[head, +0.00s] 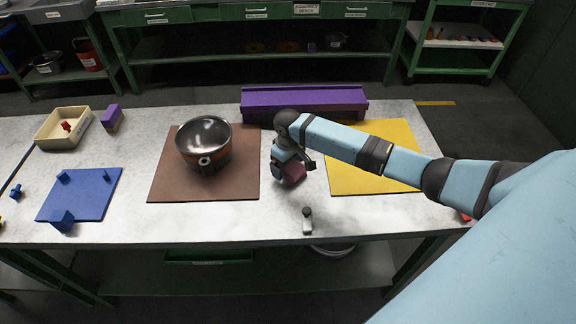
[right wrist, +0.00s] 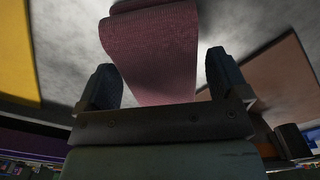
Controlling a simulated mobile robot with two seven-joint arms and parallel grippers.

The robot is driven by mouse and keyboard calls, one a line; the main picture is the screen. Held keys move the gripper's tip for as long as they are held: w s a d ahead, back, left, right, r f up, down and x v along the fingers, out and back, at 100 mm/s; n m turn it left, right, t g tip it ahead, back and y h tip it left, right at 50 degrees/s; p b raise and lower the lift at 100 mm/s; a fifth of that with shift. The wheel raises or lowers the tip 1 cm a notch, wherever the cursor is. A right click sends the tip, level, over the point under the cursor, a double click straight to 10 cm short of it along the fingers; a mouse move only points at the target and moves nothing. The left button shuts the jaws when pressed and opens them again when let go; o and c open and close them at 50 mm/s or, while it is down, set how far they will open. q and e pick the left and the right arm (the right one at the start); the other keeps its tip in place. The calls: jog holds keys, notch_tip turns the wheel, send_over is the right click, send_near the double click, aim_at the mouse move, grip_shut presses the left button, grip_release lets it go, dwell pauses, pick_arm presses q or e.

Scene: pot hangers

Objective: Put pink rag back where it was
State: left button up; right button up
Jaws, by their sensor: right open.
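The pink rag (head: 293,178) shows as a small dark pink patch at my right gripper, on the bare table between the brown mat and the yellow mat. In the right wrist view the rag (right wrist: 155,45) is a ribbed pink strip running between and beyond the fingers. My right gripper (right wrist: 163,82) is open, with a finger on either side of the rag and gaps showing at both sides. In the head view my right gripper (head: 295,170) partly hides the rag. I cannot tell whether the rag touches the table. My left gripper is not in view.
A metal pot (head: 204,136) stands on the brown mat (head: 170,185). A purple rack (head: 300,102) lies behind my gripper. A yellow mat (head: 350,180) is to the right. A small dark-and-light piece (head: 307,222) is near the front edge. A blue board (head: 90,190) lies left.

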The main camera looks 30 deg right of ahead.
notch_tip(320, 180, up, 12)
jog(key=shift+f, duration=0.25)
jog(key=shift+a+f, duration=0.1)
dwell(0.4)
